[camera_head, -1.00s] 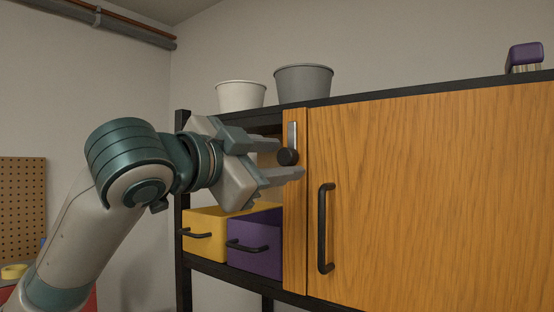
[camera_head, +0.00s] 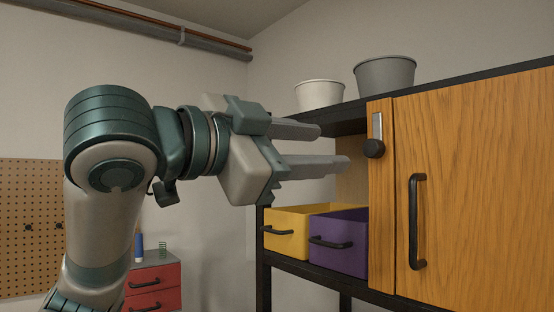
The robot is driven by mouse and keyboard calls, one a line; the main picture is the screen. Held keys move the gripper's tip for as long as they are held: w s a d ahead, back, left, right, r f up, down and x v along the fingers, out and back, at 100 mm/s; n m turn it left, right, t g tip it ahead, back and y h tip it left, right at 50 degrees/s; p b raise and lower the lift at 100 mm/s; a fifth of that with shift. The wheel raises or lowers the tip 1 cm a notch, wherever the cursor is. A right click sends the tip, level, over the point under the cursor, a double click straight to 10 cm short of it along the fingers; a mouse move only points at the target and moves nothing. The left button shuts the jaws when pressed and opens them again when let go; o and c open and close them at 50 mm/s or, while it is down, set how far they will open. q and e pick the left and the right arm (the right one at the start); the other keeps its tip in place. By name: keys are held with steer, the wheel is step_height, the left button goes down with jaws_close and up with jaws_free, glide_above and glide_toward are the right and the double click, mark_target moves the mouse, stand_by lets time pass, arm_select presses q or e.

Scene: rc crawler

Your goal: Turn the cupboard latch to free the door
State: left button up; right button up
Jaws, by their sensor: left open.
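The cupboard latch is a black round knob (camera_head: 373,148) with a grey metal bar (camera_head: 377,125) pointing up from it. It is mounted on the narrow wooden strip (camera_head: 380,200) at the left of the cupboard door. The wooden door (camera_head: 480,190) looks closed and has a black vertical handle (camera_head: 417,221). My left gripper (camera_head: 334,146) is open and empty, its two fingers pointing right towards the latch. The fingertips are left of the knob and appear apart from it. My right gripper is out of view.
A yellow bin (camera_head: 287,228) and a purple bin (camera_head: 340,243) sit on the shelf below my left gripper. A white bucket (camera_head: 319,95) and a grey bucket (camera_head: 384,80) stand on top. A red drawer unit (camera_head: 153,286) and a pegboard (camera_head: 28,225) are at the left.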

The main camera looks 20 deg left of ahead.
arm_select(q)
steer(key=b+v, duration=0.1)
steer(key=v, duration=0.5)
steer(key=shift+s, duration=0.2)
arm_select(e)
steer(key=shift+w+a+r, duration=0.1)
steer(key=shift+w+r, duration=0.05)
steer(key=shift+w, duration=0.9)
arm_select(q)
steer(key=shift+a+f, duration=0.1)
steer(key=shift+a, duration=0.05)
